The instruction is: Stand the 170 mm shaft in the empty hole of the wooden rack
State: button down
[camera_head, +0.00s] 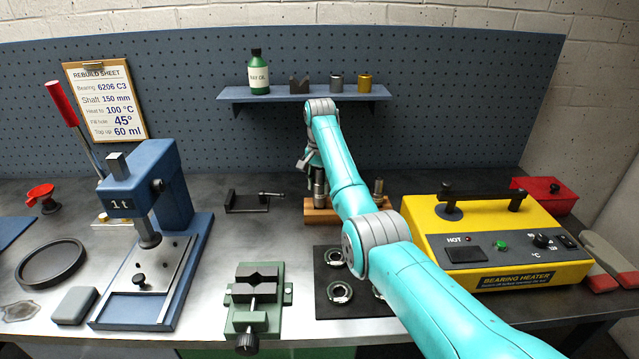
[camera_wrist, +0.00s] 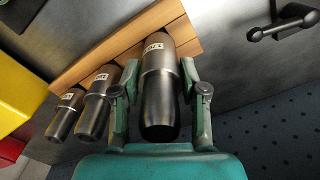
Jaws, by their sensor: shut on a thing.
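My gripper (camera_wrist: 159,70) is shut on a grey metal shaft (camera_wrist: 158,102), with one finger on each side of it. Two other shafts (camera_wrist: 97,104) (camera_wrist: 67,112) stand in the rack to the left. In the head view my arm covers much of the rack (camera_head: 318,216); no empty hole shows.
A yellow bearing heater (camera_head: 485,240) stands right of the rack. A black fixture with a handle (camera_head: 250,202) lies to its left. A dark mat with bearings (camera_head: 340,292) and a green vise (camera_head: 257,300) are in front. A shelf (camera_head: 305,94) hangs behind.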

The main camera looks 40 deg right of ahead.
jog(key=shift+r, duration=0.15)
jog(key=c, duration=0.5)
grip_release()
jog(key=shift+c, duration=0.2)
jog(key=shift+c, duration=0.4)
